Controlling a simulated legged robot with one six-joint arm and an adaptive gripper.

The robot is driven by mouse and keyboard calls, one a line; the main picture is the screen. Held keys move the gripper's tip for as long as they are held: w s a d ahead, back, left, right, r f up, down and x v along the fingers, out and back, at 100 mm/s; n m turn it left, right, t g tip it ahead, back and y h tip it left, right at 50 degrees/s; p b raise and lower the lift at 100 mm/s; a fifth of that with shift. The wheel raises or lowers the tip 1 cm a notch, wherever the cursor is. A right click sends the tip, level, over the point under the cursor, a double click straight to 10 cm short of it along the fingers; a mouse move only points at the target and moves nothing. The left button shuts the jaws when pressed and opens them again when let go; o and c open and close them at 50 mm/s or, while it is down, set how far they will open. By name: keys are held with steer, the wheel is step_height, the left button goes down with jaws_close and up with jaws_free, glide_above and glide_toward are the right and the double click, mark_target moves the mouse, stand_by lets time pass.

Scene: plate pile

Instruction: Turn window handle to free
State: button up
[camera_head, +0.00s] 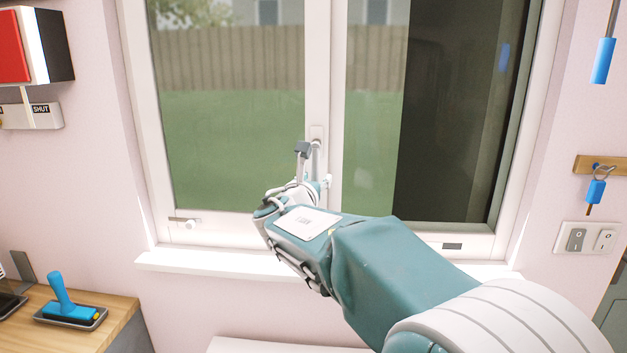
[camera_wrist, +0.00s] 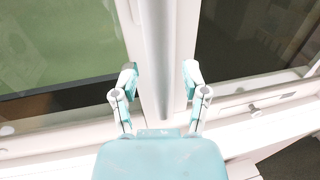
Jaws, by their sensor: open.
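The window handle (camera_head: 317,142) is a pale grey lever on the middle upright of the white window frame (camera_head: 311,60). It points downward, and its lower part is hidden behind my gripper in the head view. In the wrist view the handle (camera_wrist: 158,55) is a long smooth bar running down between the fingers. My gripper (camera_head: 315,166) is at the handle. In the wrist view my gripper (camera_wrist: 160,78) is open, with one finger on each side of the bar and a visible gap on both sides.
The white sill (camera_head: 215,263) runs below the window. A small latch (camera_head: 187,222) sits on the lower left frame. Blue-handled keys hang (camera_head: 596,190) above a switch plate (camera_head: 588,238) at right.

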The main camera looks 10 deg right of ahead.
steer(key=shift+d, duration=0.15)
jaws_close()
steer(key=shift+a, duration=0.25)
